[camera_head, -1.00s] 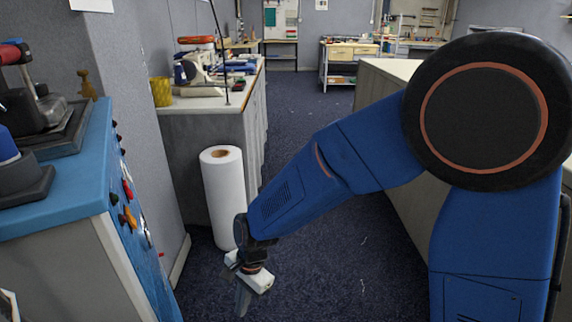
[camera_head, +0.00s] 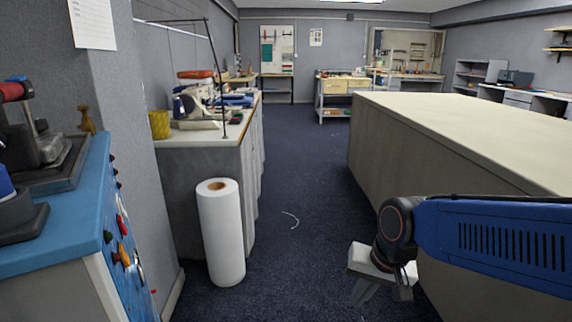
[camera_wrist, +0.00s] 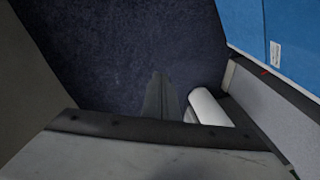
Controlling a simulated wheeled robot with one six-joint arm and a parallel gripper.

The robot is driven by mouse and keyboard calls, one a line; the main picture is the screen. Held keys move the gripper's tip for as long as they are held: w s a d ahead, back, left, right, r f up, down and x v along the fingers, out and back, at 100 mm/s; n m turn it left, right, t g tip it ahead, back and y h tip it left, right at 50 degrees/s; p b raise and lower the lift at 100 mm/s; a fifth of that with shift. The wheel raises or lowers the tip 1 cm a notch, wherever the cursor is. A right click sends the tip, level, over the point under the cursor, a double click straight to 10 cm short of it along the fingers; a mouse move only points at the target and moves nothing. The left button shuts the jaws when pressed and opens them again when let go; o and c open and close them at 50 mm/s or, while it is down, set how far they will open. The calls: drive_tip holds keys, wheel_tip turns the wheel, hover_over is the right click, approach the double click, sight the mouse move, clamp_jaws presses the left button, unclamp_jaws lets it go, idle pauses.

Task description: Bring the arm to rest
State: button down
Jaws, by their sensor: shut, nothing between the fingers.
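My gripper (camera_head: 368,294) shows at the lower right of the head view, at the end of my blue arm. It points down over the dark blue carpet, beside the near side of the long table (camera_head: 460,120). Its fingers are together and nothing is between them. In the wrist view the closed fingers (camera_wrist: 160,95) stand out against the bare carpet. My gripper is apart from every object around it.
A white roll (camera_head: 222,235) stands on the floor at the left, before a side counter (camera_head: 200,135) with a sewing machine. A blue cabinet (camera_head: 75,220) is at the near left.

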drive_tip(key=s+d+r+n+t+h, duration=0.2)
drive_tip(key=s+d+r, duration=0.1)
drive_tip(key=s+d, duration=0.6)
drive_tip(key=shift+s+d+r, duration=0.2)
drive_tip(key=shift+s+d, duration=0.05)
drive_tip(key=shift+d, duration=1.6)
